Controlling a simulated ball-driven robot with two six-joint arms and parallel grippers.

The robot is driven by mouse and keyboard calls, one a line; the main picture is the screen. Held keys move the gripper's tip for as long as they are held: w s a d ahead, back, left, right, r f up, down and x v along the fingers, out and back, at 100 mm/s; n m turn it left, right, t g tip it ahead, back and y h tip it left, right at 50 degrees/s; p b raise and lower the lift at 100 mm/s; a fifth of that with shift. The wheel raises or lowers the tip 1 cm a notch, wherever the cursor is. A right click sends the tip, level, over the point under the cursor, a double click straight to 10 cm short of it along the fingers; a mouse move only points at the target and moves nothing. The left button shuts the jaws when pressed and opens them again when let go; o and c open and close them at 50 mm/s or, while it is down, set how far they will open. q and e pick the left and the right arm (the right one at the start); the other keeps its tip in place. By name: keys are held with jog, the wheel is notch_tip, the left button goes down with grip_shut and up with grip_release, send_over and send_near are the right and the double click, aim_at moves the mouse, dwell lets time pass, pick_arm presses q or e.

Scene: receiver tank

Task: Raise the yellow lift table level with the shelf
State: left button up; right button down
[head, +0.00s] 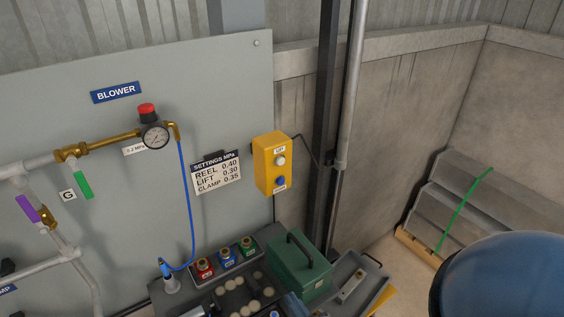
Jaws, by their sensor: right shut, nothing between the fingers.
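A yellow control box (273,163) hangs at the right end of the grey panel. It has a white button (280,160) under a label that looks like UP and a blue button (280,180) above a lower label too small to read surely. A small yellow surface (381,300) shows at the bottom edge; I cannot tell whether it is the lift table. No shelf can be made out. My right gripper (294,304) seems to show only slightly at the bottom edge, shut and empty, well below the control box. My left gripper is out of view.
A gauge (155,134) with a red knob sits on brass piping. A blue hose (183,200) hangs down to the bench. A green case (300,267) and a grey tray (357,283) stand below the box. A blue rounded body (505,280) fills the lower right.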

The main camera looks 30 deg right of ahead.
jog(key=w+d+r+m+t+h, duration=0.1)
jog(key=w+d+r+m+h, duration=0.5)
jog(key=w, duration=0.5)
jog(key=w+d+r+m+h, duration=0.1)
jog(key=d+r+h, duration=0.2)
jog(key=r, duration=0.3)
jog(key=w+d+r+m+t+h, duration=0.1)
jog(key=w+d+r+m+h, duration=0.1)
jog(key=r, duration=0.4)
jog(key=shift+d+h, duration=0.55)
jog(key=shift+h, duration=0.45)
jog(key=shift+p, duration=0.3)
